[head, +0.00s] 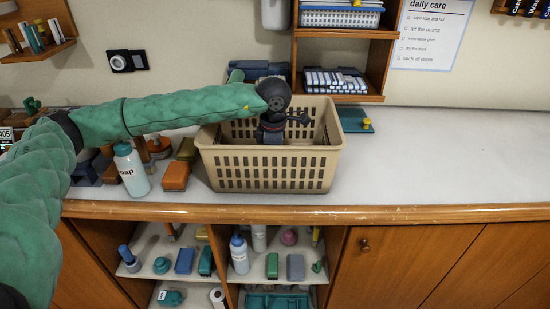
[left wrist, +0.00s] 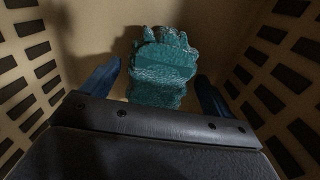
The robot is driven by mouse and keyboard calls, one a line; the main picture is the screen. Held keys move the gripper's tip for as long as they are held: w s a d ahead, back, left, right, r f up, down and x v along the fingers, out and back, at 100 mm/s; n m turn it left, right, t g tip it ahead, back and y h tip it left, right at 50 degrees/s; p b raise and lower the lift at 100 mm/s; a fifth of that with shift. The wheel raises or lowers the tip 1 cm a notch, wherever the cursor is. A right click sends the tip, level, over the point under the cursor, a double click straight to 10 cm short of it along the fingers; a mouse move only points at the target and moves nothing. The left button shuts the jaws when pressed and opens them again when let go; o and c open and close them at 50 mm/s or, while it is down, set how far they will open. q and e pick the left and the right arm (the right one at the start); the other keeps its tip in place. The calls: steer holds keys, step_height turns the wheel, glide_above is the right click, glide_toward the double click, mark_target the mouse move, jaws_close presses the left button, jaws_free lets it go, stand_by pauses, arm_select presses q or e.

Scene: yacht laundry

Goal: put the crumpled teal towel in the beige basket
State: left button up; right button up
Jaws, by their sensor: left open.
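The beige basket (head: 270,172) stands on the counter, with slotted walls and an open top. My left gripper (head: 275,138) reaches down into it from above. In the left wrist view the gripper (left wrist: 160,88) is open, with one blue finger on each side. The crumpled teal towel (left wrist: 163,70) shows in that view inside the basket (left wrist: 30,70), between and beyond the fingers. I see gaps between the towel and the fingers. The towel is hidden in the head view by the basket wall and my gripper. My right gripper is not in view.
A soap bottle (head: 131,170) and an orange-brown block (head: 176,176) stand left of the basket. A shelf with folded striped towels (head: 335,81) is behind it. A small teal item with a yellow knob (head: 354,120) lies behind right. The counter's right side (head: 450,160) is clear.

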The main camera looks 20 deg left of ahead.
arm_select(q)
steer(key=shift+a+r+p, duration=0.15)
steer(key=shift+r+p, duration=0.2)
steer(key=shift+r, duration=0.25)
steer(key=shift+o, duration=1.4)
steer(key=shift+r, duration=0.1)
steer(key=shift+r, duration=0.1)
steer(key=shift+w+a+r+p, duration=0.15)
steer(key=shift+r+p, duration=0.25)
steer(key=shift+r, duration=1.15)
